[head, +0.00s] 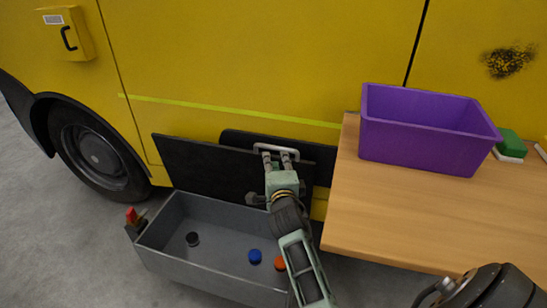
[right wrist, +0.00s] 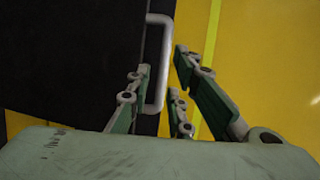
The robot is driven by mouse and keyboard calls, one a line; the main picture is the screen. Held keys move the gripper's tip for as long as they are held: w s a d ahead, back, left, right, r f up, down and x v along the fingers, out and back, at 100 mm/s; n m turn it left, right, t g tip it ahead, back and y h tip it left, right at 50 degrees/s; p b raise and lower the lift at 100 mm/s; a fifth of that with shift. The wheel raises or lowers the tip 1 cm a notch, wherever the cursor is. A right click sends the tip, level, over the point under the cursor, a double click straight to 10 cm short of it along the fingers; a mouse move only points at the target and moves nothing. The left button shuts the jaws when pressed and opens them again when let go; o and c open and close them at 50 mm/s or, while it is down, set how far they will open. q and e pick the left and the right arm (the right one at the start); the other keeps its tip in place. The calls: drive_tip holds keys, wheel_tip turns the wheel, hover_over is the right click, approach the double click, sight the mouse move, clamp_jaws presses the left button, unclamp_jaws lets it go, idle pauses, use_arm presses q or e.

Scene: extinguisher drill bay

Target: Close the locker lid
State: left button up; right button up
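The grey locker (head: 165,258) stands open on the floor beside the yellow vehicle. Its black lid (head: 195,160) is raised, leaning back towards the vehicle; it also shows in the right wrist view (right wrist: 70,60). A pale bar handle (right wrist: 160,25) is at the lid's upper edge and also shows in the head view (head: 268,147). My right gripper (right wrist: 163,75) is at the handle, its fingers apart on either side of the bar. Whether a finger touches the bar is unclear. My left gripper is not in view.
Black (head: 192,239), blue (head: 255,256) and orange (head: 280,263) round pieces lie in the locker. A wooden table (head: 400,215) stands close on the right with a purple bin (head: 415,145). A red-topped item (head: 132,217) is at the locker's left end.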

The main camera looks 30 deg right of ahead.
sight(274, 149)
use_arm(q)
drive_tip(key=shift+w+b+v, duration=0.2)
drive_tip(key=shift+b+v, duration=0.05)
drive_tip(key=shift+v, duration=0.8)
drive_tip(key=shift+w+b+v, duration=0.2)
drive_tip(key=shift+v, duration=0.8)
use_arm(e)
drive_tip(key=shift+r+x, duration=0.15)
drive_tip(key=shift+x, duration=1.8)
drive_tip(key=shift+r+x, duration=0.15)
drive_tip(key=shift+x, duration=1.8)
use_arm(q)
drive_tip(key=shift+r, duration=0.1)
use_arm(e)
drive_tip(key=shift+d, duration=0.1)
drive_tip(key=shift+c, duration=0.5)
clamp_jaws()
drive_tip(key=shift+f, duration=0.1)
